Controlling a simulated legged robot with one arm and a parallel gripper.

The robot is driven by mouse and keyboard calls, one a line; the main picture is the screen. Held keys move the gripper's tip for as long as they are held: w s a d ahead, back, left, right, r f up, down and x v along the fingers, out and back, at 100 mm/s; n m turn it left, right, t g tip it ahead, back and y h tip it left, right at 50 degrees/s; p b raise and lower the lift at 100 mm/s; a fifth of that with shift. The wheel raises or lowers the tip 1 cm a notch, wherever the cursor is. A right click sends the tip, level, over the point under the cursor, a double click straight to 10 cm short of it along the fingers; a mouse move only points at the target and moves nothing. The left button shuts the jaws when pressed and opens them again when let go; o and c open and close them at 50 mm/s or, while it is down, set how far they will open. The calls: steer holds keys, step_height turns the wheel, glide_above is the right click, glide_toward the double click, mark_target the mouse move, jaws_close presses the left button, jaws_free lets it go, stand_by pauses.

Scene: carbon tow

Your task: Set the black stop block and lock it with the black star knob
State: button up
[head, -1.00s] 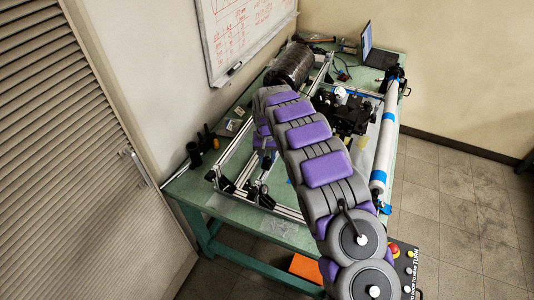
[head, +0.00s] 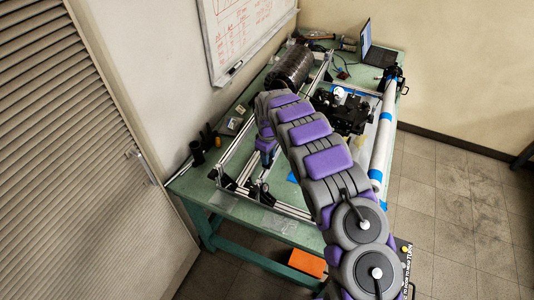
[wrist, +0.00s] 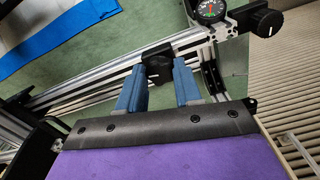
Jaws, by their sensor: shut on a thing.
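In the wrist view, a black star knob (wrist: 159,70) sits between the two blue fingers of my gripper (wrist: 158,84). The fingers are shut on it, one on each side. The black stop block (wrist: 155,50) shows just beyond the knob, at the silver aluminium rail (wrist: 100,87). The fingers hide part of the knob and rail. In the head view, my gripper end points down over the near-left part of the frame on the green table; the fingertips, knob and block are too small or hidden there to tell apart.
A dial gauge (wrist: 210,10) and another black knob (wrist: 268,21) are at the rail's right end. A blue strip (wrist: 55,45) lies on the table. In the head view are a black roll (head: 290,66), a white tube (head: 381,135), a laptop (head: 375,53) and an orange box (head: 307,262).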

steer(key=n+p, duration=0.1)
steer(key=n, duration=0.2)
steer(key=shift+w+d+r+n+p, duration=0.1)
steer(key=shift+d+n+p, duration=0.05)
steer(key=shift+n+p, duration=1.25)
steer(key=shift+n, duration=1.2)
steer(key=shift+d, duration=0.1)
steer(key=o, duration=1)
steer(key=shift+d, duration=0.1)
steer(key=shift+o, duration=0.2)
